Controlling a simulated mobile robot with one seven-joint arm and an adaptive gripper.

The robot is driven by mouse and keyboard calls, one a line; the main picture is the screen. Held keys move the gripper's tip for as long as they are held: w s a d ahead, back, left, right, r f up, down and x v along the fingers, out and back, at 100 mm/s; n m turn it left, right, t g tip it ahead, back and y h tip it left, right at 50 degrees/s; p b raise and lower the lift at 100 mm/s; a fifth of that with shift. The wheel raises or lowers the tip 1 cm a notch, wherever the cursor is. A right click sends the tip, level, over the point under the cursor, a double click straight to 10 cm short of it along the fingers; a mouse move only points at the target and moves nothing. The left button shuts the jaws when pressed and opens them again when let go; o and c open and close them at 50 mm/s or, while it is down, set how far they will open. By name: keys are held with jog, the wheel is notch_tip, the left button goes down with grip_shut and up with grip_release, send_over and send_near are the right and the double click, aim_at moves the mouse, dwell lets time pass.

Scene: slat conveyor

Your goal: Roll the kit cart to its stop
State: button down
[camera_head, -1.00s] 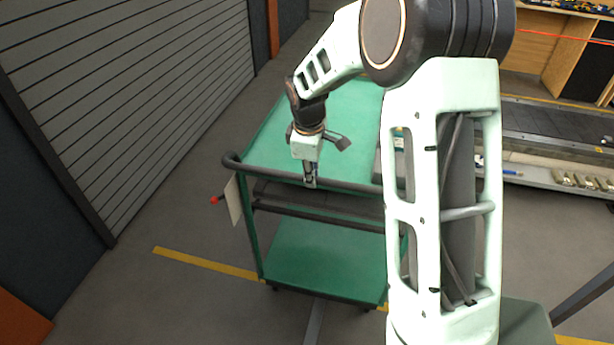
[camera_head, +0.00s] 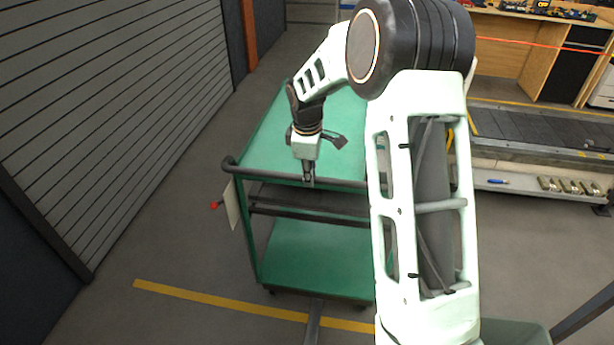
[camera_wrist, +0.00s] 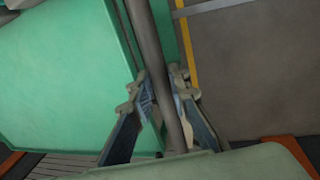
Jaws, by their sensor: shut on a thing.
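The kit cart is green with two shelves; its upper shelf (camera_head: 272,133) and lower shelf (camera_head: 318,262) show in the head view. A dark push handle (camera_head: 262,172) runs along its near side. My gripper (camera_head: 308,181) points down at the handle and is shut on it, near the middle of the bar. In the wrist view the handle (camera_wrist: 150,45) passes between the two fingers of my gripper (camera_wrist: 167,98). My arm hides the right side of the cart. No stop for the cart can be made out.
A grey slatted shutter wall (camera_head: 120,110) stands along the left. A yellow floor line (camera_head: 215,300) crosses the floor at the cart's near end. A conveyor (camera_head: 540,127) with a ledge of small parts is at the right.

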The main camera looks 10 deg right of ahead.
jog(key=shift+w+d, duration=0.1)
jog(key=shift+w, duration=0.15)
jog(key=c, duration=1.8)
grip_release()
jog(key=r, duration=0.4)
jog(key=s+r, duration=0.1)
jog(key=r, duration=0.3)
jog(key=s+r, duration=0.1)
jog(key=r, duration=0.3)
jog(key=shift+s+a, duration=0.2)
jog(key=shift+a, duration=0.2)
jog(key=shift+f, duration=0.1)
